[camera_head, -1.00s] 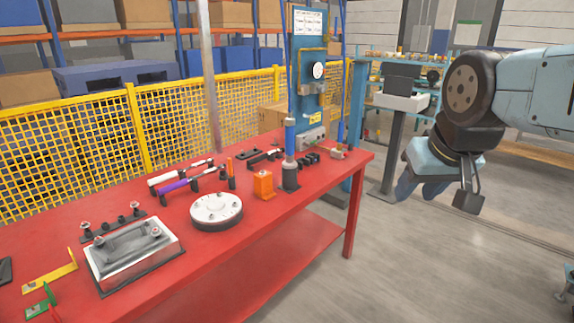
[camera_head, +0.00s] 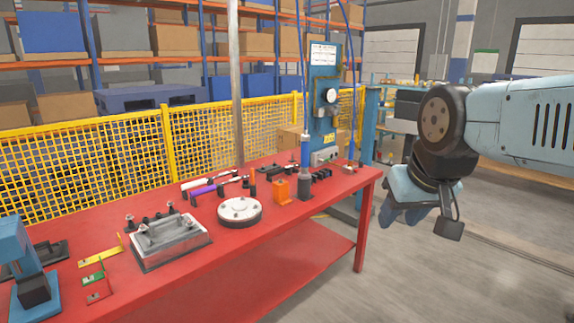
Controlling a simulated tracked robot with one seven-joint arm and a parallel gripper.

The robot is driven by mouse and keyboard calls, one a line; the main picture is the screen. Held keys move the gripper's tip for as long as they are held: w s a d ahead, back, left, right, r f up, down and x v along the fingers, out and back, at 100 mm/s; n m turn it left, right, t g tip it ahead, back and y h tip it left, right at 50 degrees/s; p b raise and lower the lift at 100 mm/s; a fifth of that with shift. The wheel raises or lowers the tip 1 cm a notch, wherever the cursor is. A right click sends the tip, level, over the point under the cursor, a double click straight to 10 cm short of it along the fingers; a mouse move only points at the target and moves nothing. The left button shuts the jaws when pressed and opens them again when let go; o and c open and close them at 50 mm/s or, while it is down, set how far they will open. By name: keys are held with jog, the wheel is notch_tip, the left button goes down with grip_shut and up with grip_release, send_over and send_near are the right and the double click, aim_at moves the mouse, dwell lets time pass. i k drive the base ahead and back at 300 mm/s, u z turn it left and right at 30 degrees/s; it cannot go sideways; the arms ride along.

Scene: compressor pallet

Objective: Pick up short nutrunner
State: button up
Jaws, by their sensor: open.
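Tools lie toward the back of the red table (camera_head: 330,208). One is a white, black and red tool (camera_head: 208,181); in front of it lies a purple and black tool (camera_head: 203,190). A blue-topped cylindrical tool (camera_head: 305,152) stands upright in a dark grey holder (camera_head: 305,187). I cannot tell for sure which of these is the short nutrunner. My gripper (camera_head: 392,217) hangs empty in the air to the right of the table's right end, pointing down. It is apart from all the tools, and its fingers are partly hidden by its own body.
On the table are a round white flange (camera_head: 239,210), an orange block (camera_head: 278,191), a metal cover (camera_head: 170,240) and a blue fixture (camera_head: 24,268). A blue post with a gauge (camera_head: 326,105) stands behind the right end. A yellow mesh fence (camera_head: 80,160) runs behind. Floor right of the table is clear.

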aim_at(304, 174)
jog(key=u, duration=0.15)
jog(key=i, duration=1)
jog(key=z, duration=0.1)
